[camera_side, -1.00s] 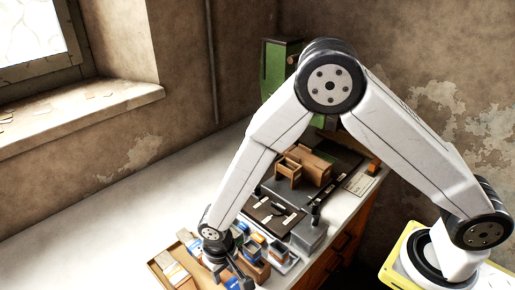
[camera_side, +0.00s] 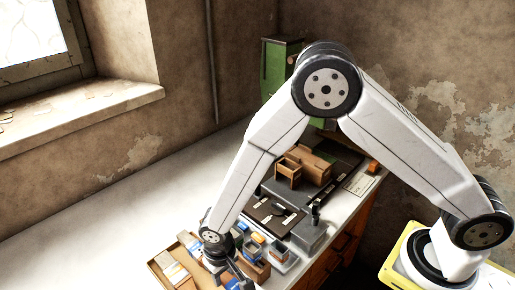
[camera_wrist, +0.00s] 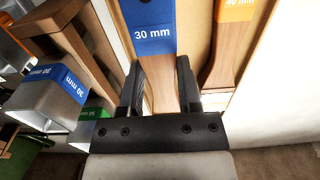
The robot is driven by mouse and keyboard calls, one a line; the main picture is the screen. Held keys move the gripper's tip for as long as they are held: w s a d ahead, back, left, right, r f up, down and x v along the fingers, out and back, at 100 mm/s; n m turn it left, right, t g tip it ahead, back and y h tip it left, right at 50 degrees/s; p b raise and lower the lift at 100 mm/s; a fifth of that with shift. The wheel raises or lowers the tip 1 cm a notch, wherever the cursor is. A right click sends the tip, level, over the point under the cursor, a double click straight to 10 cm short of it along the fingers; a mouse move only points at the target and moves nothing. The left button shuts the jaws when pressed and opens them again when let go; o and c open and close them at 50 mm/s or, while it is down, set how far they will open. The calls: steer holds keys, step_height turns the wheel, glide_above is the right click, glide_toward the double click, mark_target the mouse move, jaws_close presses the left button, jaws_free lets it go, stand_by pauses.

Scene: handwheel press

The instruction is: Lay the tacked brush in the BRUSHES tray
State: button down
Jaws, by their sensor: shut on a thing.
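My gripper (camera_wrist: 161,78) is shut on the wooden handle of a brush with a blue "30 mm" band (camera_wrist: 152,35). A finger stands on each side of the handle. The brush is over or in a tan wooden tray (camera_wrist: 196,38); I cannot tell whether it touches the floor. A second brush with an orange "40 mm" band (camera_wrist: 236,10) lies to its right. In the side view the tray (camera_side: 160,265) is at the bottom of the picture, and my gripper (camera_side: 232,276) is low at its right; its fingertips are hard to make out. No BRUSHES lettering is readable.
Beside the tray stand grey tins, one with a blue "30 mm" label (camera_wrist: 50,95) and one with a green label (camera_wrist: 88,128). In the side view, a dark board (camera_side: 270,215) and a wooden box (camera_side: 290,172) are behind. The bench at left (camera_side: 90,230) is clear.

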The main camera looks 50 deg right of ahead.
steer(key=shift+f, duration=1.5)
stand_by(0.6)
steer(key=shift+c, duration=1.1)
jaws_free()
steer(key=shift+r, duration=0.15)
steer(key=shift+r, duration=3.75)
